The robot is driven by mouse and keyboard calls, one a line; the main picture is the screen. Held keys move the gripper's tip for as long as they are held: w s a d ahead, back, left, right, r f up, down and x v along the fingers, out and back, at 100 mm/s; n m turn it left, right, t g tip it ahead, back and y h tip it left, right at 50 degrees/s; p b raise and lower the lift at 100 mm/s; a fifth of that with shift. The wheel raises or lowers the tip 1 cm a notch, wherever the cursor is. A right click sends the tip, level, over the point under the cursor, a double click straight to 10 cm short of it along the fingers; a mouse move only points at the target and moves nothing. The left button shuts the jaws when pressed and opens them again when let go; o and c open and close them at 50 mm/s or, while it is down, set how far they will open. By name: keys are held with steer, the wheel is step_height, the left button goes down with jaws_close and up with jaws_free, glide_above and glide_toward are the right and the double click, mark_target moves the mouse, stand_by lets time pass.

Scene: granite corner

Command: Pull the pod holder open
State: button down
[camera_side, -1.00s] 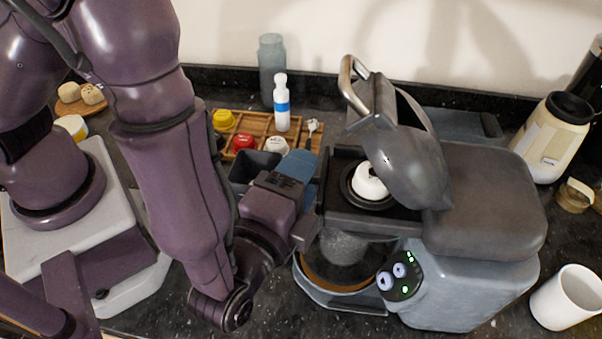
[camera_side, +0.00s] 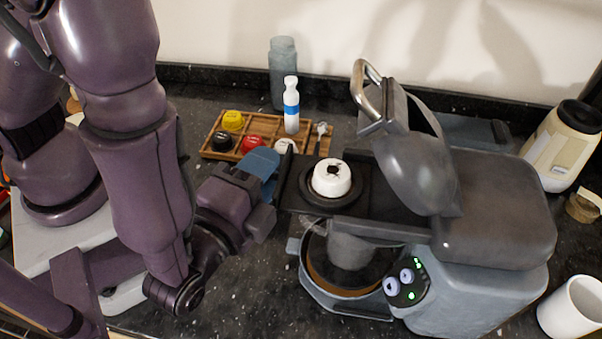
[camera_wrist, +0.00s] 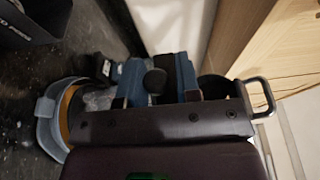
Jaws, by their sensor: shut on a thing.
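The grey coffee machine (camera_side: 490,205) stands at the right with its lid (camera_side: 415,165) raised. Its black pod holder (camera_side: 385,185) sticks out of the machine's left side, with a white pod (camera_side: 332,178) seated upright in its round cup. My gripper (camera_side: 272,172), with blue fingers, is shut at the holder's left front end. The exact grip is partly hidden in the side view. In the wrist view the blue fingers (camera_wrist: 155,82) flank a round black part, which I cannot identify surely.
A glass carafe (camera_side: 345,255) sits below the holder. Behind my gripper is a wooden tray (camera_side: 208,150) with coloured pods and a spoon, and a white-blue bottle (camera_side: 291,108). A white mug (camera_side: 572,305) and a cream jar (camera_side: 560,140) stand at the right.

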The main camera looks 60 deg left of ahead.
steer(key=shift+s+a+f+h, duration=0.15)
steer(key=shift+s+a, duration=0.3)
steer(key=shift+s, duration=0.1)
steer(key=shift+s+a+f+h, duration=0.15)
steer(key=shift+s+a, duration=0.25)
steer(key=shift+s, duration=0.1)
steer(key=c, duration=1)
jaws_free()
steer(key=shift+w+r, duration=0.1)
steer(key=shift+o, duration=0.2)
steer(key=v, duration=1.2)
